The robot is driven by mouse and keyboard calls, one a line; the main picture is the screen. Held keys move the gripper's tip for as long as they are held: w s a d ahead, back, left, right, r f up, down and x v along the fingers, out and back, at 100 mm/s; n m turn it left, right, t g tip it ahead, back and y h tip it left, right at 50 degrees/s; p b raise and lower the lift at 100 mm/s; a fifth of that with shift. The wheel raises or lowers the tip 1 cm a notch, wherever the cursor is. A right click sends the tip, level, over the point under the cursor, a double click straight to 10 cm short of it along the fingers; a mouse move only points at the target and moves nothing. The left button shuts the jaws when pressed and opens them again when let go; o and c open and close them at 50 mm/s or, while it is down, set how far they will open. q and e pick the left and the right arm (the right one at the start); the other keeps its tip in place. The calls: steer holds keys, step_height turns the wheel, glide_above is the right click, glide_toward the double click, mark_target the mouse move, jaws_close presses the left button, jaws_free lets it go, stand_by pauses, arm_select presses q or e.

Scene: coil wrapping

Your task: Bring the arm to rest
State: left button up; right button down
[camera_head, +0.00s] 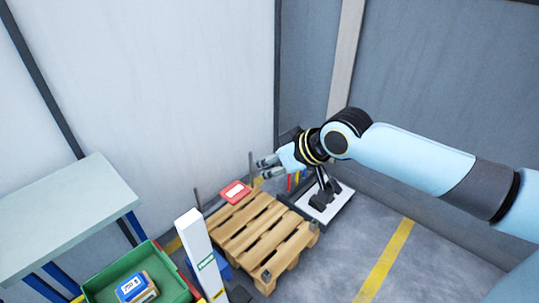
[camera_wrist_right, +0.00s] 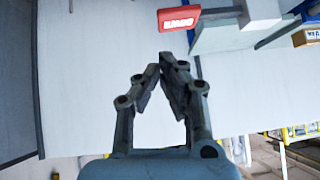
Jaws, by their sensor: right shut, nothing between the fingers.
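My right arm comes in from the right in the head view, stretched out over the floor. Its gripper (camera_head: 266,166) is in the air near the back wall, above the far end of the wooden pallet. In the right wrist view the gripper's (camera_wrist_right: 167,66) fingertips come together with nothing between them. My left gripper is not in view.
A white post (camera_head: 195,240), a green crate (camera_head: 175,270) and a table (camera_head: 70,210) stand left. The wrist view shows a red sign (camera_wrist_right: 178,18).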

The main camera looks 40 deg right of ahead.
steer(key=shift+s+r, duration=0.1)
steer(key=shift+r, duration=0.1)
stand_by(0.4)
steer(key=shift+f, duration=0.1)
steer(key=s+f+m+g+h+b, duration=0.1)
steer(key=s+f+b, duration=0.4)
steer(key=f, duration=0.7)
steer(key=s+f+m+g+b, duration=0.15)
steer(key=s+f+b, duration=0.25)
steer(key=f, duration=0.8)
steer(key=s+f+g+h+b, duration=0.15)
steer(key=s+f+b, duration=0.35)
steer(key=f, duration=0.7)
steer(key=s+a+f+n+g+b, duration=0.1)
steer(key=s+f+g+b, duration=0.1)
steer(key=s+f, duration=0.8)
steer(key=s+a+f+n+g+b, duration=0.1)
steer(key=s+a+f+g+b, duration=0.1)
steer(key=s+f, duration=0.8)
steer(key=s+b, duration=0.1)
steer(key=s, duration=0.5)
steer(key=shift+s+a+f, duration=0.15)
steer(key=shift+a+f, duration=0.05)
steer(key=shift+a, duration=0.1)
